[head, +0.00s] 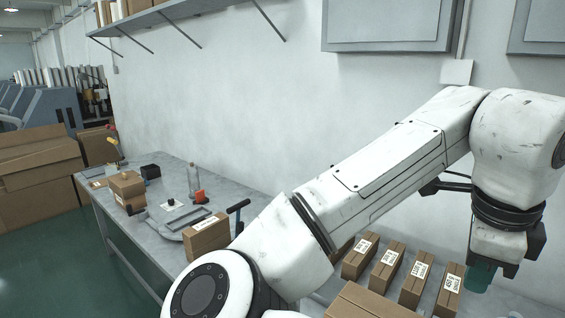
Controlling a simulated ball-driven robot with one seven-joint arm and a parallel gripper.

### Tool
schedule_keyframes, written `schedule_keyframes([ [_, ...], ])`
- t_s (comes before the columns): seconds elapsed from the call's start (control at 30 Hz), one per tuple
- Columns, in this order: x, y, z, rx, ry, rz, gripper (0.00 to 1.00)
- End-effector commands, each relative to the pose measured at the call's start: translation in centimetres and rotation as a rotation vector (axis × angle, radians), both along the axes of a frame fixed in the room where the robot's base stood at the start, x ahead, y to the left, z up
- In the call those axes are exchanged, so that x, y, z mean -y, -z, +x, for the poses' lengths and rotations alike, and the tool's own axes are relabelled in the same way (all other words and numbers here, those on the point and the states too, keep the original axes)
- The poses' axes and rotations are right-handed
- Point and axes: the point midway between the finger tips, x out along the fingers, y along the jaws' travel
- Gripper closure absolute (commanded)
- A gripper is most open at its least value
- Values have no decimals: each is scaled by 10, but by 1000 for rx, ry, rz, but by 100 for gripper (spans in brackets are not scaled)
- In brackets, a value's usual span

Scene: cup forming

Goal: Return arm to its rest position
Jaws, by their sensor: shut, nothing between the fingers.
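My white arm stretches from the bottom centre up to the right and bends down at the right edge. My gripper (506,264) hangs at its end, above the right part of the bench, with its dark fingers pointing down. It is shut and holds nothing. A small teal-green piece (481,276) shows right beside the fingers; I cannot tell whether it stands behind them or belongs to the gripper.
Several labelled brown boxes (410,285) stand in a row below and left of the gripper. A larger box lies in front. The grey bench (155,208) at left carries a tool, bottle and boxes. A wall cabinet (385,20) hangs above.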

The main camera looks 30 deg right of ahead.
Motion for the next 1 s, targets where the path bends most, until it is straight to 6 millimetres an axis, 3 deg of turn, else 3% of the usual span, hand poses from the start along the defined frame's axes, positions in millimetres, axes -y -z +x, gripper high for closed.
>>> schedule_keyframes([
  [0.47,45,5,15,-39,-233,-322,100],
  [0.73,75,13,49,-163,-625,-643,100],
  [0.87,76,26,71,-239,-862,-764,100],
  [1.0,67,52,94,-318,-1142,-855,100],
])
